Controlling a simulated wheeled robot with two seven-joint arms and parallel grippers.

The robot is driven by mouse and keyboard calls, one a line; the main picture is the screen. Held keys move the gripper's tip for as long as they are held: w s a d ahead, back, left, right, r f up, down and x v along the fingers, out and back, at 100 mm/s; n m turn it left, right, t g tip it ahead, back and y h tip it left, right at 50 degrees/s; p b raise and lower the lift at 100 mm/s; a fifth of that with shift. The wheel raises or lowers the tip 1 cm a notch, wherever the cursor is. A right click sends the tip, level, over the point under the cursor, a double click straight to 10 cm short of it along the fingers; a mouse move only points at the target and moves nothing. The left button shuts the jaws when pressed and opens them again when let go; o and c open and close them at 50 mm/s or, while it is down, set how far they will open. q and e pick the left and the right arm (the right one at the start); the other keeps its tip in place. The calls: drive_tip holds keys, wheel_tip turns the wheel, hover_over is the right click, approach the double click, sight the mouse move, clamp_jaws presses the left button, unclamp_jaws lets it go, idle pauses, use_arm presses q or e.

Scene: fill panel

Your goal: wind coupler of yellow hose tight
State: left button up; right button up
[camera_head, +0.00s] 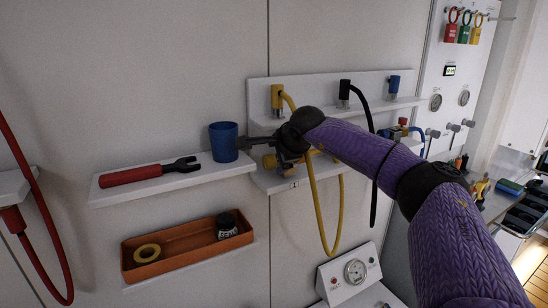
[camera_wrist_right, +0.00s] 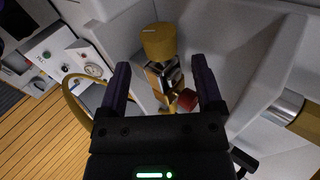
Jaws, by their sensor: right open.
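The yellow hose (camera_head: 317,205) hangs in a loop in front of the panel. Its upper end reaches a yellow coupler (camera_head: 277,95) at the upper white shelf. My right gripper (camera_head: 247,143) is in front of the lower shelf, pointing left, beside a brass fitting (camera_head: 270,161) that it partly covers. In the right wrist view, my right gripper (camera_wrist_right: 160,68) is open. A yellow cap (camera_wrist_right: 158,40) on a metal and brass body lies ahead of and between the fingertips, with a red knob (camera_wrist_right: 187,98) below it. I cannot tell whether the fingers touch it. My left gripper is out of view.
A blue cup (camera_head: 223,141) stands close left of my right fingertips, on a shelf with a red-handled wrench (camera_head: 140,175). Below is an orange tray (camera_head: 190,268). A black hose (camera_head: 372,200) and a blue coupler (camera_head: 394,84) are to the right. A gauge box (camera_head: 335,285) stands below.

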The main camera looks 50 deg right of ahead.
sight(275, 160)
drive_tip(key=shift+x, duration=1.75)
clamp_jaws()
